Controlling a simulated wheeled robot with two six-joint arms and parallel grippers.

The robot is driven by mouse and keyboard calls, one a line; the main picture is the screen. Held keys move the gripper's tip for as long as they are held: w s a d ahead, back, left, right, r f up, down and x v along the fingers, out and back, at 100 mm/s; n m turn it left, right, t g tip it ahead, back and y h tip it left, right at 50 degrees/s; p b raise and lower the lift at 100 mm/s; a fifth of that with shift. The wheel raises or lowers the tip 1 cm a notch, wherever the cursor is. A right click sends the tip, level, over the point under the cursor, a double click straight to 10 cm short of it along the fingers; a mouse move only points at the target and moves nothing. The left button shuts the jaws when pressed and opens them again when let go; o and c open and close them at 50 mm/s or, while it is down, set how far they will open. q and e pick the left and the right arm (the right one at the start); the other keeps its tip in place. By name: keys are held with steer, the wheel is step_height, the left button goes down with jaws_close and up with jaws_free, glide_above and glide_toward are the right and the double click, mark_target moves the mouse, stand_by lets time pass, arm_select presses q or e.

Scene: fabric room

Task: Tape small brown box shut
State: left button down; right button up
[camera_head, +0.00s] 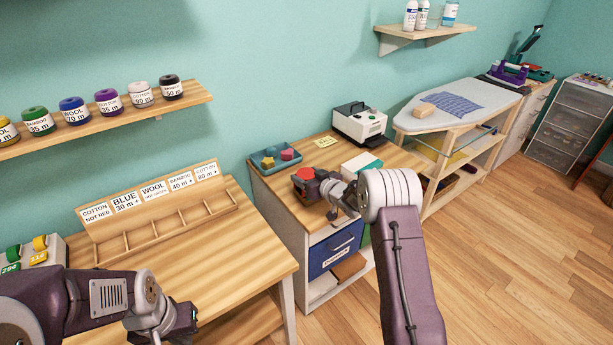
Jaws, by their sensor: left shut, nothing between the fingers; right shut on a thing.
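My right gripper (318,183) is over the small wooden cabinet top and is shut on a red-and-dark object (304,174), which may be a tape dispenser. The gripper and wrist cover much of the area below it, so I cannot tell whether a small brown box lies there. A small tan block-like thing (427,109) lies on the ironing board, but I cannot tell if it is the box. My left gripper (188,322) is shut and empty at the lower left, in front of the wooden table.
A blue-grey tray (257,161) with small coloured pieces, a white-and-black machine (366,125) and a white-and-green box (362,164) stand on the cabinet top (284,191). A label rack (110,245) stands on the left table. Yarn spools line the wall shelf (195,98).

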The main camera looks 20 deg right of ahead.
steer(key=shift+d, duration=0.15)
steer(key=shift+w+d+p, duration=0.2)
steer(key=shift+d+p, duration=0.2)
steer(key=shift+d, duration=0.1)
steer(key=shift+w+d, duration=0.1)
steer(key=shift+d, duration=0.3)
steer(key=shift+w+d+p, duration=0.15)
steer(key=shift+d+p, duration=0.15)
steer(key=shift+d, duration=0.2)
steer(key=shift+w+d+p, duration=0.15)
steer(key=shift+d+p, duration=0.15)
steer(key=shift+d, duration=0.2)
steer(key=shift+w+d+p, duration=0.15)
steer(key=shift+d+p, duration=0.1)
steer(key=shift+d, duration=0.25)
steer(key=shift+w+d+p, duration=0.15)
steer(key=shift+d+p, duration=0.05)
steer(key=shift+d, duration=0.3)
